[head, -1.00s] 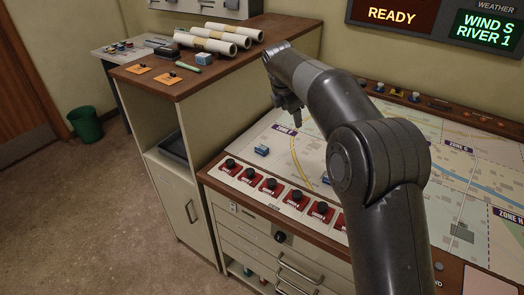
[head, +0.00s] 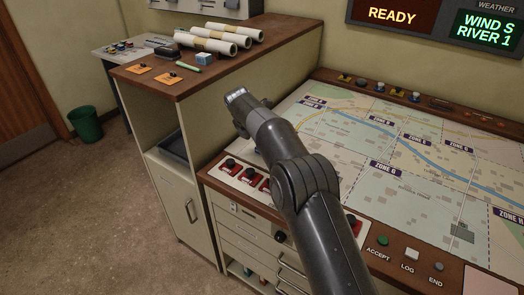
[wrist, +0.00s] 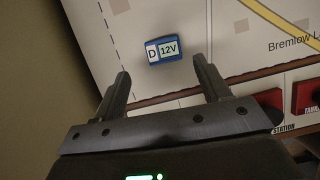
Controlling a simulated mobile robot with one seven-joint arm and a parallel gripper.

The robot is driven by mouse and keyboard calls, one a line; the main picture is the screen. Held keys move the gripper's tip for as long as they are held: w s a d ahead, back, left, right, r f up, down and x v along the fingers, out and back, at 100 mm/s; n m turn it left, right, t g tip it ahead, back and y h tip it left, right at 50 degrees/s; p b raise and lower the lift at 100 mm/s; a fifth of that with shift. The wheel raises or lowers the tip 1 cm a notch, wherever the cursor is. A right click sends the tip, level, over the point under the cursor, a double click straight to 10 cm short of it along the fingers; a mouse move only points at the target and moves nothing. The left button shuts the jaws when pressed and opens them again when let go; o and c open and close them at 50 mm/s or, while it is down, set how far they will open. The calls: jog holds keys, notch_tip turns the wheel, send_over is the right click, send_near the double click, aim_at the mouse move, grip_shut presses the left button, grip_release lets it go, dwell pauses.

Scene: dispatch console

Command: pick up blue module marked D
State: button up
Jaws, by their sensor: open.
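The blue module marked D (wrist: 165,48), with a white label reading "D 12V", lies on the pale map surface in the wrist view. My gripper (wrist: 165,84) is open and empty, its two fingers pointing toward the module. The module lies beyond the fingertips, roughly centred between them and apart from both. In the head view my arm reaches over the left end of the map table (head: 345,150).
Red switch plates with black knobs (head: 229,165) line the table's front edge, close to my gripper. The map's middle is clear.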

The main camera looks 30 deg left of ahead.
jog(key=x, duration=0.5)
jog(key=shift+w+d, duration=0.1)
jog(key=shift+d, duration=0.2)
jog(key=shift+c, duration=0.4)
jog(key=shift+r, duration=0.1)
jog(key=c, duration=1)
jog(key=shift+c, duration=0.2)
